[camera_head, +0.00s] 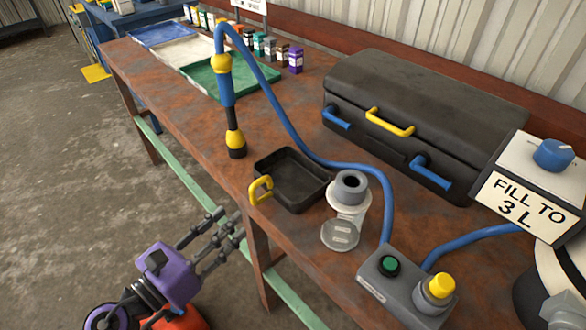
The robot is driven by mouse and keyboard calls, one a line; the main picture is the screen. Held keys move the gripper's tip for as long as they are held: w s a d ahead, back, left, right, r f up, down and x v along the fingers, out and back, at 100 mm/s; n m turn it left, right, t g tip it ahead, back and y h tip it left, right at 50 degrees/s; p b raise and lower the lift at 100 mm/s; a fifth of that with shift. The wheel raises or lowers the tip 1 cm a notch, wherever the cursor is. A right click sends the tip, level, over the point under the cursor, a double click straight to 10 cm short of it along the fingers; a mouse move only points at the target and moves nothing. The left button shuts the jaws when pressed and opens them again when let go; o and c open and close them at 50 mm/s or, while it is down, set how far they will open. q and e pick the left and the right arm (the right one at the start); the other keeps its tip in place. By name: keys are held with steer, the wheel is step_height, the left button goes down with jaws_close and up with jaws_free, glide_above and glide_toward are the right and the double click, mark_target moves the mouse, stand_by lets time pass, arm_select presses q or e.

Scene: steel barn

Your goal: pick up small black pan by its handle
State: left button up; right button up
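The small black pan (293,185) is a square, shallow, empty pan on the rusty brown workbench, near its front edge. Its yellow handle (260,190) is a loop on the pan's left front side, at the bench edge. My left gripper (230,227), with a purple body and dark jointed fingers, is in front of the bench. It appears lower left of the handle, with the fingers pointing toward the bench. The fingers are spread and empty, apart from the handle. My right gripper is out of view.
A blue hose with a black-and-yellow nozzle (232,110) stands left of the pan. A grey lidded container (350,195) is close on its right. A black case (420,105) lies behind; a button box (405,285) is front right. Trays (232,78) and small bottles are far left.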

mark_target(251, 198)
arm_select(q)
steer(key=p+x, duration=0.3)
steer(key=x, duration=0.3)
steer(key=shift+w+d+r, duration=0.15)
steer(key=shift+w+d, duration=0.05)
steer(key=shift+w, duration=0.05)
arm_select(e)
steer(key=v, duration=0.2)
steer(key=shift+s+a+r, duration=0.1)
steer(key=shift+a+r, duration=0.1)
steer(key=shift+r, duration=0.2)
arm_select(q)
steer(key=shift+c, duration=1.2)
jaws_close()
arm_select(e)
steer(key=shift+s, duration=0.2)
